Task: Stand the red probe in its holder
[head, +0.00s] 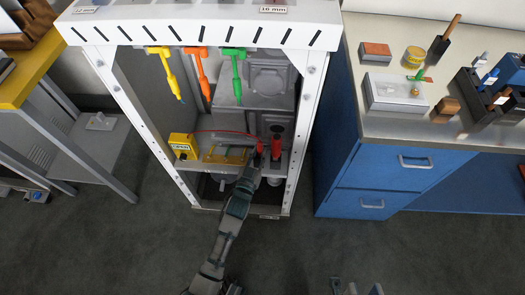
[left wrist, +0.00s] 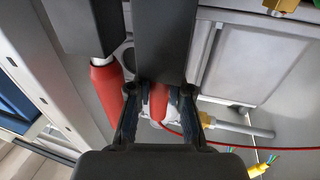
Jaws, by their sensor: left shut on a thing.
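The red probe (left wrist: 157,103) is between the closed fingers of my left gripper (left wrist: 158,98) in the left wrist view. In the head view my left gripper (head: 259,158) is at the front of the white frame's shelf, with the probe's red tip (head: 260,146) showing above it. A thin red lead runs from the probe to the left. A second red piece with a dark top (head: 277,145) stands just right of the gripper, also seen in the left wrist view (left wrist: 107,86). I cannot tell which part is the holder. My right gripper (head: 356,288) shows only its spread tips at the bottom edge.
A yellow meter (head: 183,146) sits on the shelf at the left. Yellow (head: 165,70), orange (head: 203,75) and green (head: 236,75) tools hang above. The frame's white posts (head: 302,110) flank the shelf. A blue cabinet (head: 375,180) stands at the right.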

